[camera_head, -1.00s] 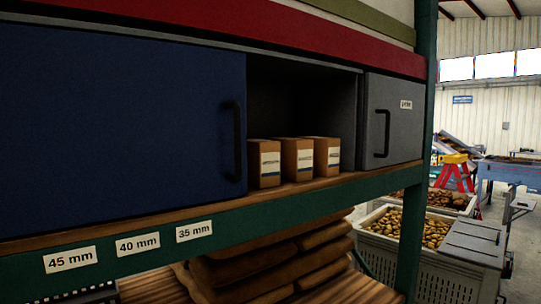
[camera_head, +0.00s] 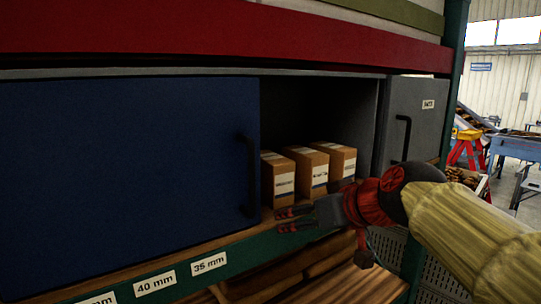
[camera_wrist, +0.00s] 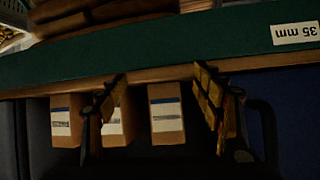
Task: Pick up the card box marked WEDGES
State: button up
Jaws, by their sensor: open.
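Three small brown card boxes stand in a row in the open bay of the shelf: a left box (camera_head: 278,181), a middle box (camera_head: 307,171) and a right box (camera_head: 338,161). Each has a white label with a blue band; the words are too small to read, so I cannot tell which is marked WEDGES. My gripper (camera_head: 284,219) is open and empty at the shelf's front edge, in front of the boxes. In the wrist view, which is upside down, the left box (camera_wrist: 166,114) shows between the spread fingers; one finger partly covers the middle box (camera_wrist: 118,120).
A blue sliding door (camera_head: 125,170) with a black handle closes the left of the bay. A grey door (camera_head: 425,115) with a handle stands at the right. The green shelf beam (camera_head: 235,262) carries size labels. A red beam (camera_head: 220,28) runs above.

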jog(key=n+t+y+p, duration=0.1)
jog(key=p, duration=0.2)
send_near(273, 158)
jog(key=w, duration=0.1)
jog(key=w+f, duration=0.2)
jog(key=shift+w+a, duration=0.2)
jog(key=shift+a, duration=0.1)
jog(key=p+x, duration=0.1)
jog(key=x, duration=0.3)
jog(key=a+p+x, duration=0.1)
jog(key=x, duration=0.3)
jog(key=shift+s+r+p, duration=0.1)
jog(key=shift+r+p, duration=0.15)
jog(key=shift+p, duration=0.15)
jog(key=shift+s+y, duration=0.15)
jog(key=shift+y, duration=0.15)
jog(key=shift+c, duration=0.4)
jog(key=c, duration=1.4)
